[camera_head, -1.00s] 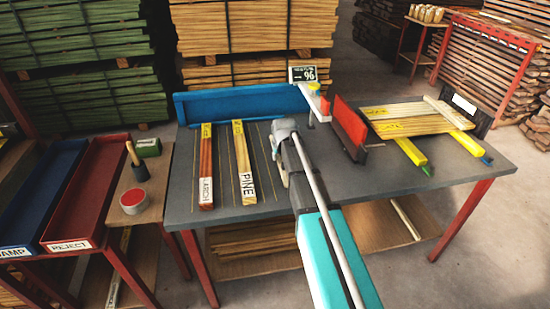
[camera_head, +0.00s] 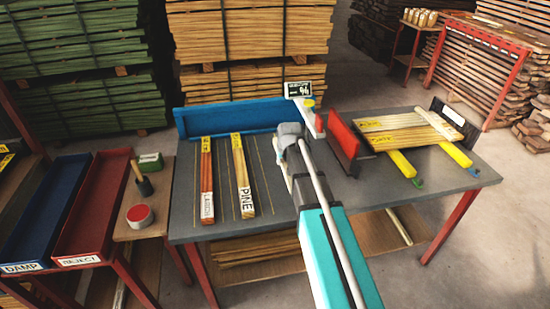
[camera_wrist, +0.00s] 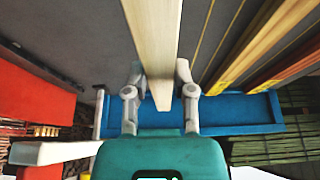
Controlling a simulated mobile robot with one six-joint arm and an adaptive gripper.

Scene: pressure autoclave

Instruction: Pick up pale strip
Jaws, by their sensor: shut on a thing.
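The pale strip (camera_wrist: 153,40) runs from the top of the wrist view down between my gripper's fingers, and its end shows in front of the blue back board. My gripper (camera_wrist: 159,78) is shut on it, with one finger on each side. In the head view my gripper (camera_head: 287,158) is over the grey table, right of the PINE strip, and my arm hides most of the held strip. I cannot tell whether the strip touches the table.
The LARCH strip (camera_head: 206,180) and PINE strip (camera_head: 242,177) lie left of my gripper. The blue back board (camera_head: 235,118) and a red upright block (camera_head: 342,140) are close. Pale boards (camera_head: 395,135) rest on yellow bars at right. Red (camera_head: 95,205) and blue trays (camera_head: 40,220) stand left.

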